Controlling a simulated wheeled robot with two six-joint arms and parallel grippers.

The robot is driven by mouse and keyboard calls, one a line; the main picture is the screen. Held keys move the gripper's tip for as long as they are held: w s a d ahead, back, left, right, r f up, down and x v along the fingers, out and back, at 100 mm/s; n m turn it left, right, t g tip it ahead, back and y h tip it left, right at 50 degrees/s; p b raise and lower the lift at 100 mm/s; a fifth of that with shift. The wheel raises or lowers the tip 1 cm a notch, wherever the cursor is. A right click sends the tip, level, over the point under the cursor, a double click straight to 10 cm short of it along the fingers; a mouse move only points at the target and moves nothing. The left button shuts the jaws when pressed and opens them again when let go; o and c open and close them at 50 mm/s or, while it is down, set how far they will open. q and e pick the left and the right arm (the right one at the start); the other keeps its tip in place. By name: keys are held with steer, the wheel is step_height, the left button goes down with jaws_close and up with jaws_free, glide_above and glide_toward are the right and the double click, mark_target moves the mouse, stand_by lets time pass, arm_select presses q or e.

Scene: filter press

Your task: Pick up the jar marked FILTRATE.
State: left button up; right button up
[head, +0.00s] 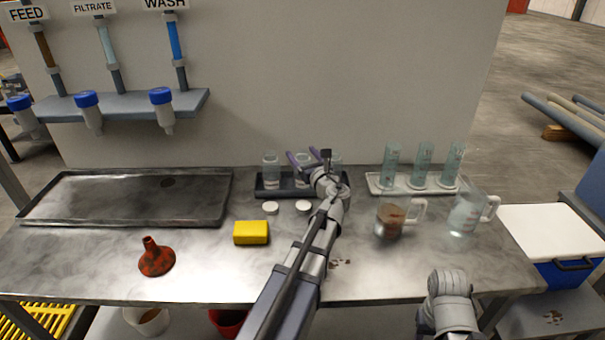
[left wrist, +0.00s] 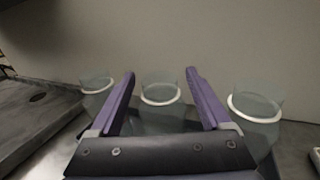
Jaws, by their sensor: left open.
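Three clear glass jars stand in a dark tray (head: 262,192) at the back of the bench: a left jar (head: 270,163), a middle jar (head: 301,178) and a right jar, mostly hidden behind my arm. No marking is readable on any, so I cannot tell which is marked FILTRATE. My left gripper (head: 310,157) is open, with its purple fingers around the middle jar's place in the head view. In the left wrist view the middle jar (left wrist: 160,92) shows between the fingers, with the left jar (left wrist: 96,85) and right jar (left wrist: 257,106) outside them. Contact cannot be told.
Two white lids (head: 270,208) and a yellow sponge (head: 251,233) lie in front of the tray. A red funnel (head: 156,258) stands left. Glass cylinders (head: 423,165), a brown-filled jug (head: 389,221) and a clear jug (head: 465,214) stand right. A FILTRATE sign (head: 93,7) hangs above the dispensers.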

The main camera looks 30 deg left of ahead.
arm_select(q)
jaws_close()
stand_by(0.7)
